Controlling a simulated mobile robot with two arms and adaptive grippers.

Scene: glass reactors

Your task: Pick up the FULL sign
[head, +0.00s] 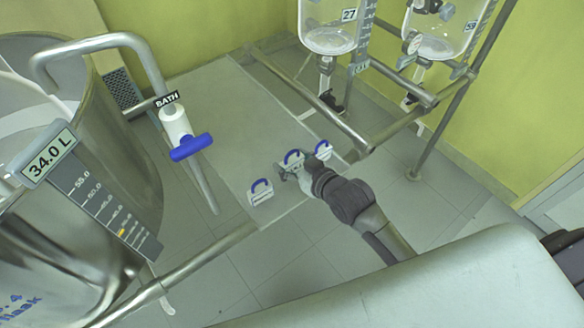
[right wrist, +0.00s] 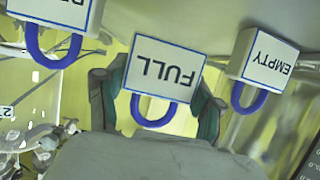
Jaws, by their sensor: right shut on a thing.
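The FULL sign (right wrist: 165,70) is a white plate with a blue border and a blue loop handle. It appears upside down in the right wrist view, between the two fingers of my right gripper (right wrist: 157,100), which is shut on it. In the head view my right gripper (head: 291,172) is at the middle one of three signs, the FULL sign (head: 292,158), above a pale panel. The gripper partly covers that sign. My left gripper is not in view.
The EMPTY sign (right wrist: 266,58) and another partly cut-off sign (right wrist: 58,12) flank the held one. In the head view signs stand on both sides, left (head: 261,197) and right (head: 323,153). A steel vessel (head: 130,190), a BATH valve (head: 188,146) and a glass-reactor frame (head: 330,125) stand around.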

